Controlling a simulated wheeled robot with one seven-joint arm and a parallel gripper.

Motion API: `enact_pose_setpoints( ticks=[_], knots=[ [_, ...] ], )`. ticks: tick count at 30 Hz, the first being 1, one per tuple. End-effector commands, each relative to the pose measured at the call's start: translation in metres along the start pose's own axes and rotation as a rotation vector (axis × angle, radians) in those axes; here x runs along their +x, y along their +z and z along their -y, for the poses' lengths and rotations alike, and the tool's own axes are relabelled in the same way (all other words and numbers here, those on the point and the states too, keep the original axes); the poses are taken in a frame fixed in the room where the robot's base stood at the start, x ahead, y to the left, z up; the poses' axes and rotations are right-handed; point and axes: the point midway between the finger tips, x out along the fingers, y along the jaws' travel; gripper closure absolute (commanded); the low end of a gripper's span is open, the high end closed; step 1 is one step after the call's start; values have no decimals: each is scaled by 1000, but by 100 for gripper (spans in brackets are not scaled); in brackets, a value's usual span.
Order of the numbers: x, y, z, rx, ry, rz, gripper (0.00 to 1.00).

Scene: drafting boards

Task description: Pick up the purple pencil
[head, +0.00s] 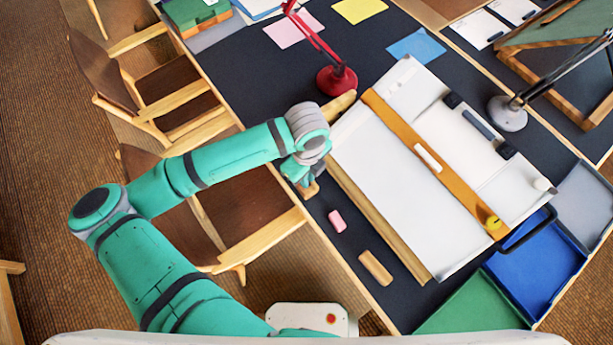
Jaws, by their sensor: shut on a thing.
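My gripper (302,178) is at the left edge of the dark desk, beside the lower left side of the drawing board. It points down, partly hidden under my grey wrist. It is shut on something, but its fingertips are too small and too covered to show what. I cannot make out a purple pencil anywhere in the view. A small tan piece (311,190) shows right at the gripper; I cannot tell whether it touches the fingers.
The drawing board (375,165) carries a wooden straightedge (405,135). A pink eraser (337,221) and a tan block (375,268) lie on the dark desk (345,250). A red lamp (337,81) stands behind my wrist. Blue (535,262) and green (470,308) trays are at right. Chairs (245,205) crowd the left edge.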

Motion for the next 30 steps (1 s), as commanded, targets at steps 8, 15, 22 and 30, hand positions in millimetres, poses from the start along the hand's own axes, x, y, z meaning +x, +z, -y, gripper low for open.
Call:
enact_pose_setpoints(
  ticks=[8, 15, 22, 30],
  knots=[
    [-1, -1, -1, 0, 0, -3, 100],
    [-18, 0, -1, -1, -1, -1, 100],
    [-57, 1, -1, 1, -1, 2, 100],
    [-118, 2, -1, 1, 0, 4, 100]
  ],
)
